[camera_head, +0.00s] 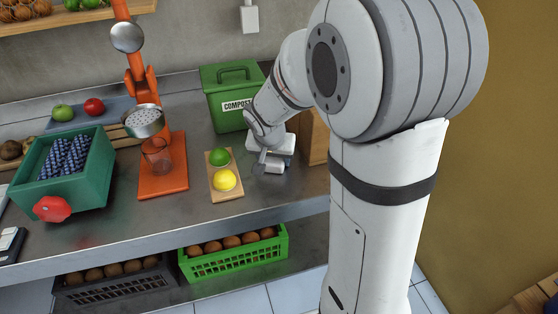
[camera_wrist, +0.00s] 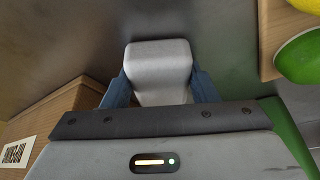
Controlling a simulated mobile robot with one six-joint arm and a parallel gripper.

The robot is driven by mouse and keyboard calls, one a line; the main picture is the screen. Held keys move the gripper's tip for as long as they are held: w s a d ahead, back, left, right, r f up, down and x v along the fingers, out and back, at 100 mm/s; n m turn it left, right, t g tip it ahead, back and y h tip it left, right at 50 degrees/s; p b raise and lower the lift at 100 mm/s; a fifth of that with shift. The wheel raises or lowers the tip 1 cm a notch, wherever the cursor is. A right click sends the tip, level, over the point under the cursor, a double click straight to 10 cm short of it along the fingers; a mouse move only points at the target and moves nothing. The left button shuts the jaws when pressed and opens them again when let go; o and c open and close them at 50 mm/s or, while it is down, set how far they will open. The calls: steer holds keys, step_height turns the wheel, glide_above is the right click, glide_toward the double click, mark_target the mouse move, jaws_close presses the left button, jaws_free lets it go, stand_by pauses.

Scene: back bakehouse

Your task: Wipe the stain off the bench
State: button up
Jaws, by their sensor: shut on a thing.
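My gripper (camera_head: 272,157) is low over the right part of the grey metal bench (camera_head: 120,226), between the fruit board and a wooden box. In the wrist view its blue-grey fingers (camera_wrist: 160,90) are shut on a pale grey block with rounded edges (camera_wrist: 160,62). In the head view the block (camera_head: 274,166) shows only as a small light shape at or just above the bench top; I cannot tell whether it touches. I cannot make out a stain in either view; the block, my gripper and my arm hide part of the bench.
A board (camera_head: 226,193) with a lime (camera_head: 219,157) and a lemon (camera_head: 225,180) lies close left of my gripper. A green compost bin (camera_head: 229,119) stands behind, a wooden box (camera_head: 315,137) to the right. An orange juicer (camera_head: 163,190) and teal crate (camera_head: 93,185) stand further left.

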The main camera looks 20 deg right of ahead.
steer(key=r, duration=0.1)
steer(key=a+r+p, duration=0.1)
steer(key=shift+a+r, duration=0.2)
steer(key=shift+r, duration=0.15)
steer(key=shift+d+r+p, duration=0.1)
steer(key=shift+r+p, duration=1.7)
steer(key=shift+r, duration=0.95)
steer(key=shift+s, duration=0.1)
